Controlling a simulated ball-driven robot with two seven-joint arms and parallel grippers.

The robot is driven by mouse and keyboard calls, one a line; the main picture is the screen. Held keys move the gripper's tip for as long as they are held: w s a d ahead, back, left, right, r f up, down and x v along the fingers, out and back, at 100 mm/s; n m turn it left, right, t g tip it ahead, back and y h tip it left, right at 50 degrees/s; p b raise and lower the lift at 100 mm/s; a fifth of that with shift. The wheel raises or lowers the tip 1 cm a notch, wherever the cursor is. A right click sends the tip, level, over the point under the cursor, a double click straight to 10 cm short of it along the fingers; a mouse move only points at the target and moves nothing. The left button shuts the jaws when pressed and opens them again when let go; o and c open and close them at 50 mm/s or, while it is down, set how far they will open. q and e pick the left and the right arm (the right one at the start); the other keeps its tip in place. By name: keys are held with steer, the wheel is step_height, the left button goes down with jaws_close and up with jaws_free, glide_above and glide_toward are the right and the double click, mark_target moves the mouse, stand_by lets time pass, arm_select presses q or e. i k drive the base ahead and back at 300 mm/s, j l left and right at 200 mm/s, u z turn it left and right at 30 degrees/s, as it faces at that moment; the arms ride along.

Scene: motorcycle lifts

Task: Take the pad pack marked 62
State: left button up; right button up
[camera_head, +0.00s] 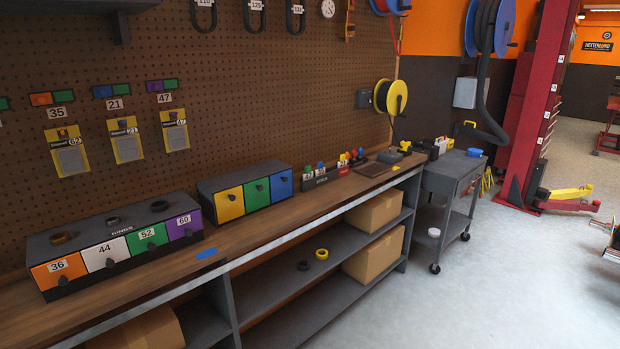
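Three yellow pad packs with grey windows hang in a row on the brown pegboard at the left. The leftmost pack (70,156) carries a small white label that reads 62. The middle pack (127,146) has a label that reads 21, under a tag 21. The right pack (175,135) has a small label that looks like 47, under a tag 47. Neither of my grippers shows in this view.
A wooden workbench (225,243) runs below the pegboard. On it stand a drawer unit (85,235) with coloured drawers 36, 44, 52 and 60, and a second drawer unit (217,184). A grey cart (450,180) and a red lift post (530,110) stand right. The floor in front is clear.

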mark_target(68, 156)
steer(key=u, duration=1.3)
